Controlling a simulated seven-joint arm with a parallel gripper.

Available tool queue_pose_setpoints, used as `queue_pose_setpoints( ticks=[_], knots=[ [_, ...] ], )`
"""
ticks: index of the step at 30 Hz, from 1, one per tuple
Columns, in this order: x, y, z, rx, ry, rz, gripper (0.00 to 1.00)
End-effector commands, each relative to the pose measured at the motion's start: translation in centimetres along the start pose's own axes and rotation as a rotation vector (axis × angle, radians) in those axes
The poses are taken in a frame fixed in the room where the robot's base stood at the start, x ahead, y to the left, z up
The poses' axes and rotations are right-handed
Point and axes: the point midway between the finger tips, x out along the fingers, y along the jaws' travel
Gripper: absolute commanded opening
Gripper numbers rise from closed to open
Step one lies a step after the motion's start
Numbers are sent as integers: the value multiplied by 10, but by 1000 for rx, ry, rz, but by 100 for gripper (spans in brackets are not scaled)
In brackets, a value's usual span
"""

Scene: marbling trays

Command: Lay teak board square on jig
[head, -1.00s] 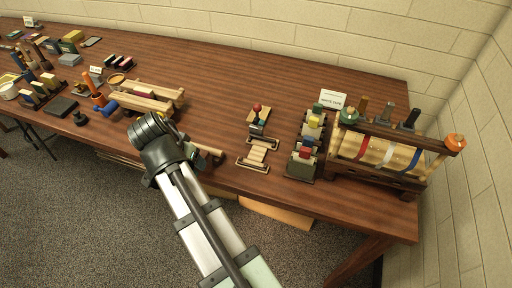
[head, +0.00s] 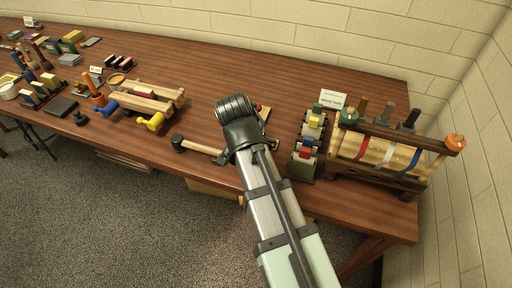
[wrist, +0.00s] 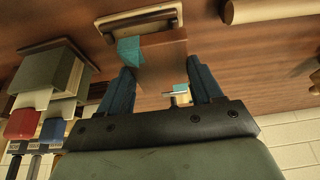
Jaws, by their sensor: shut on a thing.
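In the wrist view my gripper (wrist: 160,74) has its two blue fingers shut on the sides of the brown teak board (wrist: 166,48). The board has a teal patch at one corner. A dark bar with a pale rim (wrist: 140,17), which looks like one end of the jig, shows just beyond the board. The board covers the middle of the jig, and I cannot tell whether they touch. In the head view my arm hides the gripper, the board and most of the jig.
A mallet (head: 196,146) lies left of my wrist near the front edge. A row of blocks with coloured tops (head: 305,150) stands close on the right, beside a wooden rack (head: 385,155). A pale wooden stand (head: 150,93) is further left. The table behind my wrist is mostly clear.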

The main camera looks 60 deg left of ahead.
Motion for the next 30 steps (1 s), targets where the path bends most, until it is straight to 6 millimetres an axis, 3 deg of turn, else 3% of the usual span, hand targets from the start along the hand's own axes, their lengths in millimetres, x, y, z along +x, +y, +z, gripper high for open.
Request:
queue_pose_setpoints(
  ticks=[9,16,29,30],
  knots=[
    [8,17,-11,1,-1,1,30],
    [32,16,0,0,0,0,30],
    [37,16,2,0,0,0,30],
    [37,16,2,0,0,0,66]
  ],
)
